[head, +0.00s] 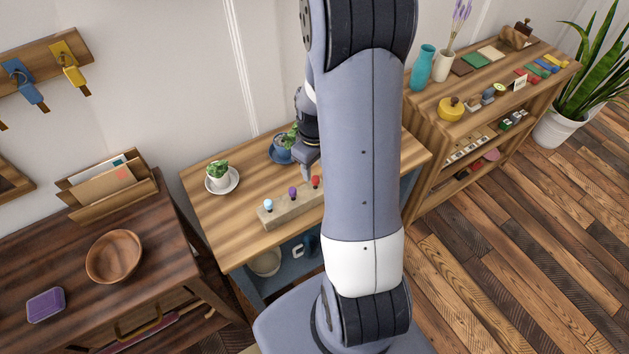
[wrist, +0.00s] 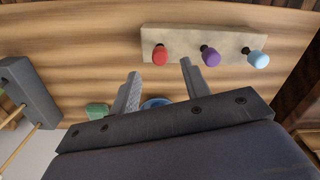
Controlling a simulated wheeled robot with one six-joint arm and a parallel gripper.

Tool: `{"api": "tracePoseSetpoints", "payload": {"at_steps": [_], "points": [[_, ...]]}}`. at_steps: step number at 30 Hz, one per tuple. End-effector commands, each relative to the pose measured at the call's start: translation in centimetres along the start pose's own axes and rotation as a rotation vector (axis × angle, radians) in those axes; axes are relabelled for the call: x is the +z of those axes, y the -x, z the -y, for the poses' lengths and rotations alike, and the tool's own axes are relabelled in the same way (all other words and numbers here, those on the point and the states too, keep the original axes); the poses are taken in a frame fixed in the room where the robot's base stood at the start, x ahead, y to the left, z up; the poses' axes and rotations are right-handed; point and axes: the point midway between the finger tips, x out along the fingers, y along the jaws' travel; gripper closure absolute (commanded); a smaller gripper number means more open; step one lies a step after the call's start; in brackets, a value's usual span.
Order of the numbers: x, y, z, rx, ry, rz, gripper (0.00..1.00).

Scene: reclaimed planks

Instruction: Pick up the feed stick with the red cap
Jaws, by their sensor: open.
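The feed stick with the red cap (head: 315,181) stands in a pale block (head: 285,212), the rightmost visible cap in the head view. The block also holds sticks with purple (head: 292,193) and light blue (head: 268,204) caps. In the wrist view the red cap (wrist: 160,55) is the leftmost, beside the purple cap (wrist: 210,56) and the light blue cap (wrist: 258,57). My gripper (wrist: 160,69) is open and empty. In the wrist view the red cap shows between and just beyond its fingertips. In the head view my arm hides part of the block's right side.
A blue pot (head: 282,150) with a plant stands behind the block, close to my gripper. A white potted plant on a saucer (head: 222,189) stands at the back left of the wooden table. The tabletop left of the block is clear. A taller shelf (head: 430,115) stands to the right.

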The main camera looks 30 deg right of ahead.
Motion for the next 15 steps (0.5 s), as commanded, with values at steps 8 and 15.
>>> {"api": "tracePoseSetpoints", "payload": {"at_steps": [8, 15], "points": [[0.6, -3.0, 0.2, -0.003, -0.001, 0.004, 0.55], [0.4, -5.0, 0.2, 0.0, -0.001, 0.0, 0.55]]}}
